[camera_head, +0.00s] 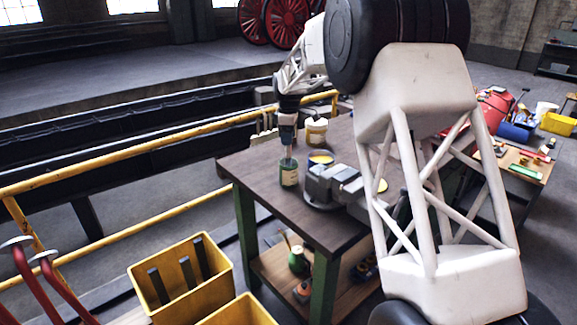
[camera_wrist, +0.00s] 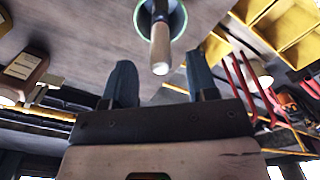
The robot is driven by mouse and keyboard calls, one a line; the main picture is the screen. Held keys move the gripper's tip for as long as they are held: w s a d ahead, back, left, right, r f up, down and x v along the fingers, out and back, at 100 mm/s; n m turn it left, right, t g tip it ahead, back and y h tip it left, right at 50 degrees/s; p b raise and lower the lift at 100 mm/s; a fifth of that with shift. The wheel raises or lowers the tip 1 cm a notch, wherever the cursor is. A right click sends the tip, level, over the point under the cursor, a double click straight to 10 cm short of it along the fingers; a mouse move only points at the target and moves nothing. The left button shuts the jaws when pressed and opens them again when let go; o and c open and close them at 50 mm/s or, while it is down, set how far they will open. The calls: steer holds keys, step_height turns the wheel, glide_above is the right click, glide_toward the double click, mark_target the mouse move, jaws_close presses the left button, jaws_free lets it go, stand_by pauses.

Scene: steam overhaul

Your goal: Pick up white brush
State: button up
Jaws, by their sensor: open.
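A green jar (camera_head: 289,176) stands on the dark workbench near its left edge. A pale brush handle (camera_wrist: 160,46) sticks up from the round green-rimmed jar (camera_wrist: 177,20) in the wrist view. Its bristle end is hidden inside the jar, so I cannot tell its colour. My gripper (camera_head: 288,146) is above this jar, pointing down. In the wrist view my gripper (camera_wrist: 157,65) is open and empty, its dark fingers on either side of the handle's line. The handle appears beyond the fingertips, touching neither.
A grey vise (camera_head: 335,184) and a yellow-topped can (camera_head: 320,160) stand right of the jar. A yellow rail (camera_head: 130,140) runs left of the workbench (camera_head: 265,157). Yellow bins (camera_head: 180,275) stand at front left.

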mark_target(288, 148)
steer(key=shift+f, duration=2.6)
jaws_close()
steer(key=shift+r, duration=5.05)
